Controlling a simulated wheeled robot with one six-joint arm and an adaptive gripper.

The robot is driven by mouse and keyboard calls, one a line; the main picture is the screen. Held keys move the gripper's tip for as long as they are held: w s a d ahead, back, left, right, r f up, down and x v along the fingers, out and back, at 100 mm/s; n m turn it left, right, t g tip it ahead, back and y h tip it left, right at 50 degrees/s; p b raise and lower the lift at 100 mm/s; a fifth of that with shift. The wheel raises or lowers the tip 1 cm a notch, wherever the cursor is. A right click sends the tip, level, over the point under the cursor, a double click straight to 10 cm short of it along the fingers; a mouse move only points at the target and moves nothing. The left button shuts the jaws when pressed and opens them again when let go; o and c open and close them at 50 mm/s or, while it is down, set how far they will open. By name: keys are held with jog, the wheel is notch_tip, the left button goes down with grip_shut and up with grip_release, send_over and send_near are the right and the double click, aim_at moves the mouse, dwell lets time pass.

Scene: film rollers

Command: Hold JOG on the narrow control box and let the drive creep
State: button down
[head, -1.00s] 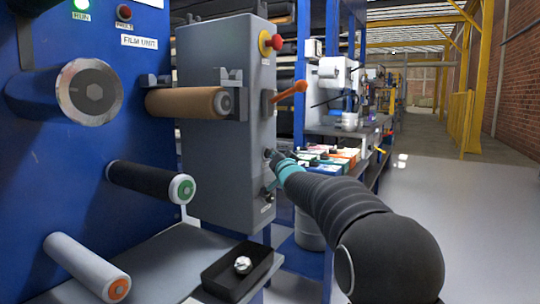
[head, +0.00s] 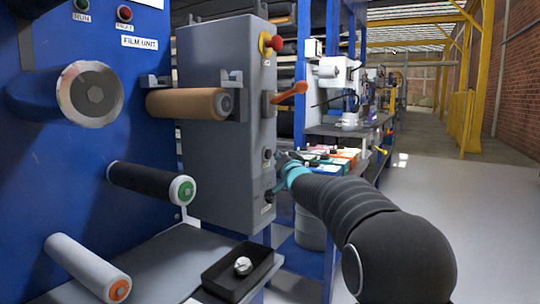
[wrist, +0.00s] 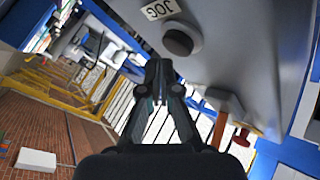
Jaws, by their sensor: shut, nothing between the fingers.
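The narrow control box (head: 215,120) is a tall grey cabinet beside the blue film unit. Its right-hand face carries a small dark button (head: 267,155). In the wrist view a black round JOG button (wrist: 180,40) sits next to a white JOG label (wrist: 160,9). My gripper (head: 281,157) is shut and empty, just right of the box face in the head view. In the wrist view my gripper's fingertips (wrist: 158,70) lie below the button and look apart from it. The green RUN lamp (head: 82,5) is dark. The red lamp (head: 124,13) beside it looks dull red.
An orange handle (head: 288,92) and a red stop knob (head: 274,42) stick out of the box above my gripper. Brown (head: 187,103), black (head: 150,183) and white (head: 87,266) rollers project from the unit. A black tray (head: 238,272) sits on the grey ledge. Open floor lies right.

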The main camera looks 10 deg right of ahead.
jog(key=s+d, duration=0.1)
jog(key=d, duration=0.1)
jog(key=s+d+p, duration=0.1)
jog(key=s+d, duration=0.1)
dwell(0.6)
